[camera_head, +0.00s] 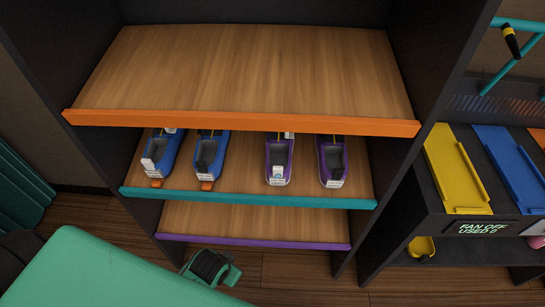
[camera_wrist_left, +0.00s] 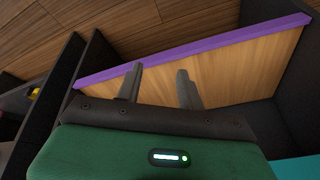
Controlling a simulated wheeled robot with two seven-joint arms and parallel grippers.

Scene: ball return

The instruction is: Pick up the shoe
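Two blue shoes with orange trim stand on the left of the middle, teal-edged shelf (camera_head: 330,202): a far-left blue shoe (camera_head: 161,152) and a second blue shoe (camera_head: 210,155). Two purple shoes with pale labels stand further right: one purple shoe (camera_head: 278,160) and a rightmost purple shoe (camera_head: 331,161). The upper shelf partly hides the far parts of the shoes. My left gripper (camera_wrist_left: 158,86) is open and empty in the left wrist view, its two dark fingers apart in front of the purple-edged bottom shelf (camera_wrist_left: 235,75). No shoe shows there. My right gripper is not in view.
The orange-edged top shelf (camera_head: 250,75) is bare and overhangs the shoes. Dark side panels close the unit on both sides. At right, a dark stand holds a yellow tray (camera_head: 455,170) and a blue tray (camera_head: 512,170). Wooden floor lies in front.

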